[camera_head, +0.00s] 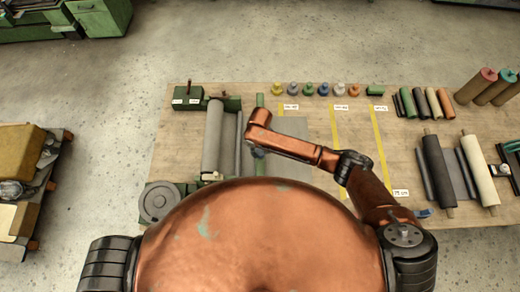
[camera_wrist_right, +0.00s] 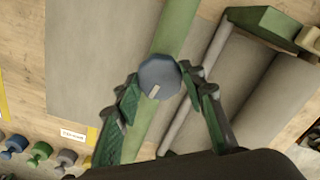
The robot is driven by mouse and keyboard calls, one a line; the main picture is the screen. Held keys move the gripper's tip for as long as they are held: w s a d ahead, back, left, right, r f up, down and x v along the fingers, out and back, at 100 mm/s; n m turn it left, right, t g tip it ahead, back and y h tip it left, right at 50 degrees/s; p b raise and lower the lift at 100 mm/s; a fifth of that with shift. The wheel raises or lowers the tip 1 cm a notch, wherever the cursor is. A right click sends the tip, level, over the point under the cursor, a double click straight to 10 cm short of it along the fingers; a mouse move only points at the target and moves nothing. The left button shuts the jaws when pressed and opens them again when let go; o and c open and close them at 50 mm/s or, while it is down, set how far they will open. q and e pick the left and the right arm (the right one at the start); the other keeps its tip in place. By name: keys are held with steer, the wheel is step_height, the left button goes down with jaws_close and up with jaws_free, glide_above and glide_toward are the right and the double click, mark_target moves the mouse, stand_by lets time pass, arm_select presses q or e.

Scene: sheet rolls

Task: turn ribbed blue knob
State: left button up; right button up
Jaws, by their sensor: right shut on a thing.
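The ribbed blue knob (camera_wrist_right: 160,78) shows as a faceted blue-grey disc with a small pale mark, over a green bar (camera_wrist_right: 180,28). My right gripper (camera_wrist_right: 157,86) has its two green fingers on opposite sides of the knob and is shut on it. In the head view, the right arm reaches left across the table and its gripper end (camera_head: 257,150) is at the green bar, hiding most of the knob. My left gripper is in neither view.
Grey rollers (camera_head: 213,135) and a round grey disc (camera_head: 160,202) lie left of the bar. A grey sheet (camera_head: 293,128) lies to its right. Several small coloured knobs (camera_head: 308,88) line the back edge. Rolls (camera_head: 438,168) lie at the right.

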steer(key=n, duration=0.5)
steer(key=shift+n, duration=0.4)
steer(key=n, duration=1.3)
steer(key=shift+n, duration=0.3)
steer(key=n+b, duration=0.1)
steer(key=n, duration=0.3)
steer(key=n+b, duration=0.2)
steer(key=n, duration=0.3)
steer(key=shift+f, duration=0.1)
steer(key=n+b, duration=0.1)
steer(key=n, duration=0.4)
steer(key=shift+b, duration=0.35)
steer(key=n+b, duration=0.1)
steer(key=n, duration=0.3)
steer(key=shift+n, duration=0.5)
